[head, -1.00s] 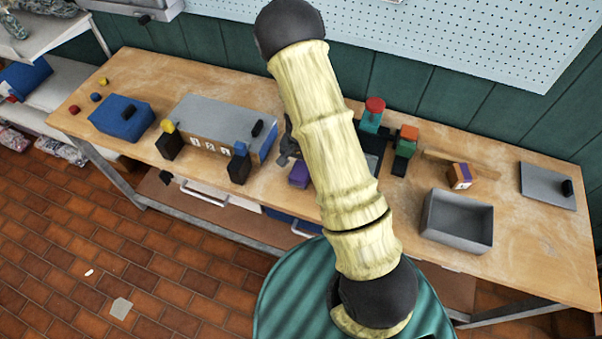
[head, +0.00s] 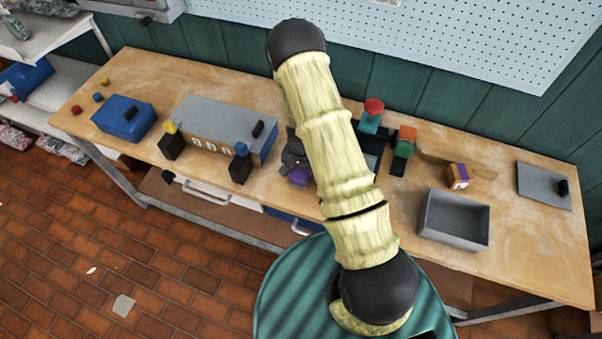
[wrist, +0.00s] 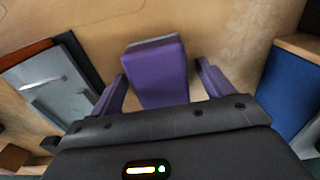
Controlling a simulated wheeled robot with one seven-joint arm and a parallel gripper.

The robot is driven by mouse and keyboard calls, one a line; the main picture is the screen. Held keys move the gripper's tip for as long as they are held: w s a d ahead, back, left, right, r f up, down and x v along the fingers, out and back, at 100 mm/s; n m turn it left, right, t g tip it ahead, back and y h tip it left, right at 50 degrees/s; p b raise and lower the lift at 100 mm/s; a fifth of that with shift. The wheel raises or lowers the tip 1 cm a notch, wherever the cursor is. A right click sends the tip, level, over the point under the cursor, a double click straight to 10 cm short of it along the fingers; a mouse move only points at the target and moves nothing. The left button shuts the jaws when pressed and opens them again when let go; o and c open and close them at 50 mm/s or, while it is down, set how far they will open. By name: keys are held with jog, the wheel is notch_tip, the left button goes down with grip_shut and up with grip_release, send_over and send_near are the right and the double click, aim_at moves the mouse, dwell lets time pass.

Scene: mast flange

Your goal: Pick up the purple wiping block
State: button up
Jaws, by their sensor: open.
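The purple wiping block (head: 300,177) lies on the wooden workbench, left of my arm in the head view, partly covered by my gripper. In the wrist view the block (wrist: 158,72) is purple with a grey strip along its far end. My gripper (wrist: 160,85) is open, with one purple finger on each side of the block. A narrow gap shows between the block and each finger, wider on the right. In the head view my gripper (head: 294,154) is a dark shape just behind the block, mostly hidden by my arm.
A grey-topped box (head: 222,118) with small panels stands left of the block. A dark stand with a red-topped cylinder (head: 373,107) is to the right, behind my arm. A grey open bin (head: 455,219) stands farther right. Bare wood lies in front of the block.

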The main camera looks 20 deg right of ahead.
aim_at(301, 171)
jog(key=c, duration=1.2)
jog(key=shift+r, duration=0.1)
notch_tip(301, 171, up, 10)
jog(key=shift+f+b, duration=0.1)
jog(key=shift+b, duration=0.85)
jog(key=o, duration=0.3)
jog(key=shift+c, duration=0.3)
